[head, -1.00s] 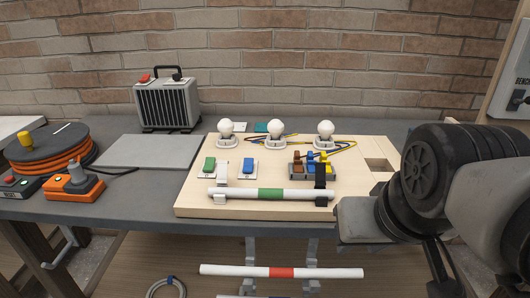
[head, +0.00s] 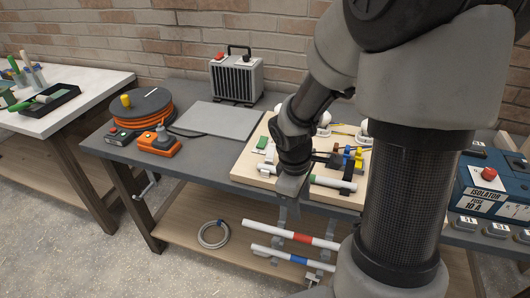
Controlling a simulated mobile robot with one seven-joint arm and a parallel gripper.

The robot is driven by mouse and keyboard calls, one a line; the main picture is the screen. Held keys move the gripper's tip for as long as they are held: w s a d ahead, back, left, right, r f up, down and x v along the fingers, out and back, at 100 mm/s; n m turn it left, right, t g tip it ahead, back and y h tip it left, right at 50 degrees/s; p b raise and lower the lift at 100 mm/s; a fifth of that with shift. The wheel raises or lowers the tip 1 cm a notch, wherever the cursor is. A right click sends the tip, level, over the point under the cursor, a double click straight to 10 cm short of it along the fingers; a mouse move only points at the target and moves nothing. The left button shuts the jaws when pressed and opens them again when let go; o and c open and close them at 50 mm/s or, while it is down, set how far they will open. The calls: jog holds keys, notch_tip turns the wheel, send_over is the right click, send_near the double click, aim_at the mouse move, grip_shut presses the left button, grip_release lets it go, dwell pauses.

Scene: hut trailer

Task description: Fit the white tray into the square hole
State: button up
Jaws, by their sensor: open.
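The pale wooden board (head: 242,168) lies on the grey bench, its right part covered by my arm. I cannot pick out a separate white tray. The square hole is hidden behind my arm; no part of it shows. My gripper (head: 290,188) points down over the front of the board, near the left part of the white tube with a green band (head: 335,183). It is open, but its fingers are small and partly hidden, and I see nothing held in it.
On the board are a green switch (head: 262,142), white bulbs (head: 323,131) and coloured levers (head: 348,155). An orange cable reel (head: 142,110), grey panel (head: 215,120) and heater (head: 236,78) stand left and behind. A blue isolator box (head: 490,190) is at right. Striped tubes (head: 290,236) lie below.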

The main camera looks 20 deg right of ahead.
aim_at(303, 237)
jog(key=d+f+b, duration=0.1)
jog(key=f+b, duration=0.1)
jog(key=f, duration=0.4)
jog(key=d+f+b, duration=0.1)
jog(key=f+b, duration=0.1)
jog(key=f, duration=0.4)
jog(key=d+f+b, duration=0.1)
jog(key=f+b, duration=0.1)
jog(key=f, duration=0.3)
jog(key=shift+w+f, duration=0.35)
jog(key=shift+f, duration=0.05)
jog(key=shift+c, duration=0.2)
grip_shut()
